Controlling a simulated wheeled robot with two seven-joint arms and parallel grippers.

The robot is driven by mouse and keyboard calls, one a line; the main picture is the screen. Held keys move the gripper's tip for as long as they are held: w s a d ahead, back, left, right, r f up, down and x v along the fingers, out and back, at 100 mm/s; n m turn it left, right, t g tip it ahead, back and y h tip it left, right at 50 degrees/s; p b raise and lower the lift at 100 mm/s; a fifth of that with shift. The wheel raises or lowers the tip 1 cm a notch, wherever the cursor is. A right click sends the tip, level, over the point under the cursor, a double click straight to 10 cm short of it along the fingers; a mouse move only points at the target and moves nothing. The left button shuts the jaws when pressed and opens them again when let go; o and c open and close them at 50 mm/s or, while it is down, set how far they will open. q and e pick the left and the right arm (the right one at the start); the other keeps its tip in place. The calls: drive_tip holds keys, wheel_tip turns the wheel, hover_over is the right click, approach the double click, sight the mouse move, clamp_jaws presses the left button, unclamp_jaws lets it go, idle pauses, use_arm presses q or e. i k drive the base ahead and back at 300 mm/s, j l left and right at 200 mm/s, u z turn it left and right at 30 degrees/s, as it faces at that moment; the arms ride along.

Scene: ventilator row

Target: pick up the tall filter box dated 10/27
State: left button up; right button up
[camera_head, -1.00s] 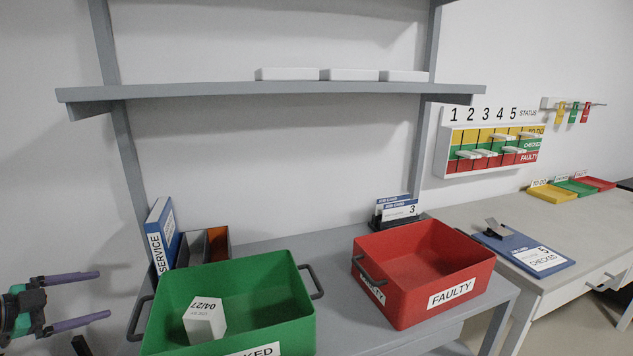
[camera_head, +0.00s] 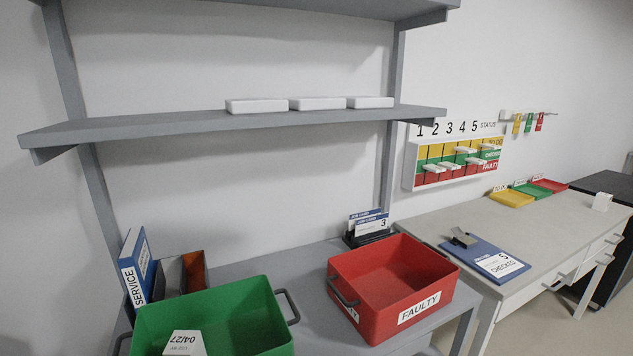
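No box with a readable 10/27 date shows. A white box (camera_head: 184,344) marked 04/27 stands in the green bin (camera_head: 215,314) at the lower left, cut off by the bottom edge. Three flat white boxes (camera_head: 257,105) (camera_head: 317,103) (camera_head: 370,102) lie in a row on the wall shelf (camera_head: 200,124), with no date readable on them. A small white item (camera_head: 602,202) stands at the far right end of the desk, too small to read. Neither of my grippers is in view.
A red FAULTY bin (camera_head: 390,290) stands on the grey bench beside the green bin. The desk (camera_head: 470,215) at right holds a clipboard (camera_head: 485,257) and coloured trays (camera_head: 511,198). A status board (camera_head: 455,160) hangs above.

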sight(603, 200)
drive_tip(key=z, duration=1.85)
drive_tip(key=i+l+z, duration=0.25)
drive_tip(key=i, duration=0.5)
drive_tip(key=i+z, duration=0.3)
drive_tip(key=i, duration=0.4)
